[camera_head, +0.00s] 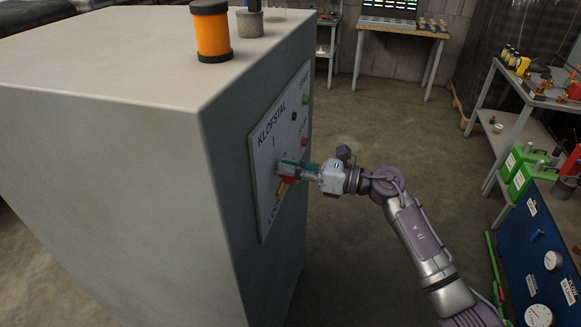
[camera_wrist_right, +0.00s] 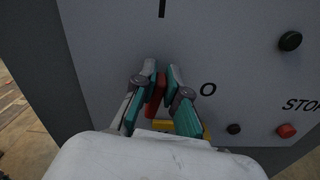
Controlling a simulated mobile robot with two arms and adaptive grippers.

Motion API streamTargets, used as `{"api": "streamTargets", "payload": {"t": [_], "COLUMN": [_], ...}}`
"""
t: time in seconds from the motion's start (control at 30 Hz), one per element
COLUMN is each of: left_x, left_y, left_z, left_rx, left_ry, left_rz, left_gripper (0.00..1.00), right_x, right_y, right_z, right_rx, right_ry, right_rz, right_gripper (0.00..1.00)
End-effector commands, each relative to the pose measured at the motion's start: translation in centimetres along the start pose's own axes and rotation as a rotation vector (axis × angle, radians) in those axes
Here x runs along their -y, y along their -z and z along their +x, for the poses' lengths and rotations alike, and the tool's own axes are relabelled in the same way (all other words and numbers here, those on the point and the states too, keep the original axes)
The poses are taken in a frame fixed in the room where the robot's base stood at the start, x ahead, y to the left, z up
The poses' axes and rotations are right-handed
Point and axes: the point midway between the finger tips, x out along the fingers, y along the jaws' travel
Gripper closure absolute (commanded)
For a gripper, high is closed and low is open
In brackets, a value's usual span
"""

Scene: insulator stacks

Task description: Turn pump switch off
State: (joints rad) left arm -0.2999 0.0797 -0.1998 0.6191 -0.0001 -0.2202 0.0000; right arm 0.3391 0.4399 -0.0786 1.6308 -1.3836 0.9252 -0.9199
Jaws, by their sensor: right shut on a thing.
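The pump switch is a red handle (camera_wrist_right: 154,98) with a yellow part (camera_wrist_right: 184,128) beside it, on the grey panel (camera_head: 265,211) of a large cabinet. In the head view the red handle (camera_head: 289,180) is partly hidden by the gripper. My right gripper (camera_head: 284,170) reaches the panel from the right and is shut on the red handle. In the right wrist view its teal-padded fingers (camera_wrist_right: 161,82) stand on both sides of the handle. The handle points up, roughly towards the "I" mark; the "O" mark is to its right. My left gripper is not in view.
A green START button (camera_head: 306,99) and a red STOP button (camera_head: 304,142) sit on the panel. An orange cylinder (camera_head: 211,32) stands on the cabinet (camera_head: 100,55). A grey shelf and a blue gauge panel (camera_head: 541,250) stand at right. The floor between is clear.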

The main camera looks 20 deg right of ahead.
Motion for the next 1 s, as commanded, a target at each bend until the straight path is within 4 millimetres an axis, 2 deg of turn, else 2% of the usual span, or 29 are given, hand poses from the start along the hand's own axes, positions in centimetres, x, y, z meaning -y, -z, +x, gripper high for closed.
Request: {"api": "streamTargets", "payload": {"t": [1.0], "left_x": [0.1], "left_y": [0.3], "left_z": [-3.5], "left_rx": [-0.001], "left_ry": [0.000], "left_rz": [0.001], "left_gripper": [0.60], "right_x": [1.5], "right_y": [0.6], "right_z": [-0.1], "right_rx": [-0.002], "right_ry": [0.003], "right_rz": [0.958], "right_gripper": [1.00]}}
